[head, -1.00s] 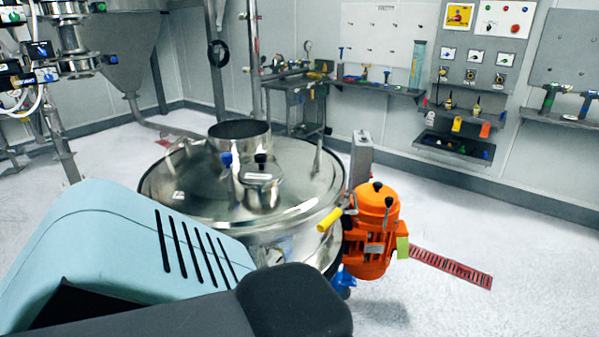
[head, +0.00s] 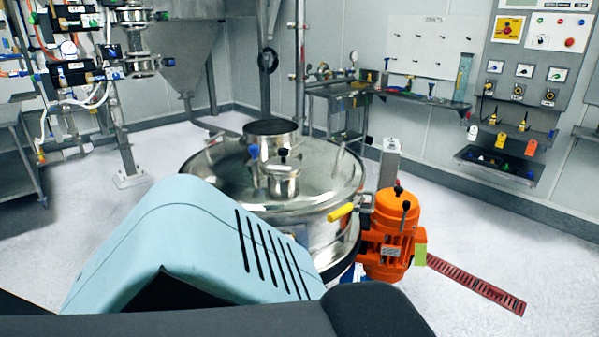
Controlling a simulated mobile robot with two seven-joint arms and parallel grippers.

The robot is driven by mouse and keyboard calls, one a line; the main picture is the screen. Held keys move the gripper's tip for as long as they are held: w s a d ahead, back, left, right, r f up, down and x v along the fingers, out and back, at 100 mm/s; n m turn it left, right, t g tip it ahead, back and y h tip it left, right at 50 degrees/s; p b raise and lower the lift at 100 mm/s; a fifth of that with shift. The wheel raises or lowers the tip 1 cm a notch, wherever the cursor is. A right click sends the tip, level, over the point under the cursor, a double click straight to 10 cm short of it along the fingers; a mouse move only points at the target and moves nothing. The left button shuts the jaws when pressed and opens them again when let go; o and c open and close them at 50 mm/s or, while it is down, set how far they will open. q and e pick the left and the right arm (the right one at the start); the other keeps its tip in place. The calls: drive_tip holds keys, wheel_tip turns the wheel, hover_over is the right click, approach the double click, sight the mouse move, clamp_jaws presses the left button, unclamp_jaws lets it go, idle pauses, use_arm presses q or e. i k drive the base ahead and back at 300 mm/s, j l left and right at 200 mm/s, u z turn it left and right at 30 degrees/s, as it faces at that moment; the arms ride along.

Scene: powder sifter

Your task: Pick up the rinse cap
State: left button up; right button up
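I cannot pick out the rinse cap for sure in the head view. The round steel sifter (head: 322,172) stands in the middle. On its lid are a wide open steel collar (head: 270,137), a small steel port with a black knob on top (head: 284,182) and a blue knob (head: 253,151). Neither of my grippers is in view. A pale blue and black part, which seems to be mine, fills the lower front and hides the sifter's near lower side.
An orange motor (head: 388,240) and a yellow handle (head: 341,212) stick out at the sifter's right. A work table (head: 335,100) stands behind. A wall tray (head: 495,166) with small coloured items hangs at right. A red floor grate (head: 478,284) lies beside open floor.

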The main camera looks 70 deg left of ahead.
sight(283, 163)
drive_tip(key=i+l, duration=0.3)
drive_tip(key=i+l+u, duration=0.1)
drive_tip(key=i+l, duration=0.15)
drive_tip(key=l, duration=0.25)
drive_tip(key=i+u, duration=0.4)
drive_tip(key=i, duration=0.15)
drive_tip(key=i+l+u, duration=0.35)
drive_tip(key=i, duration=0.2)
drive_tip(key=i+u, duration=0.6)
drive_tip(key=u, duration=0.15)
drive_tip(key=i+l+u, duration=0.2)
drive_tip(key=u, duration=0.2)
drive_tip(key=i+l+u, duration=0.1)
drive_tip(key=u, duration=0.3)
drive_tip(key=i+l+u, duration=0.15)
drive_tip(key=i+u, duration=0.25)
drive_tip(key=l+u, duration=0.2)
drive_tip(key=u, duration=0.2)
drive_tip(key=i+l+u, duration=0.25)
drive_tip(key=u, duration=0.15)
drive_tip(key=i+l+u, duration=0.2)
drive_tip(key=l+u, duration=0.2)
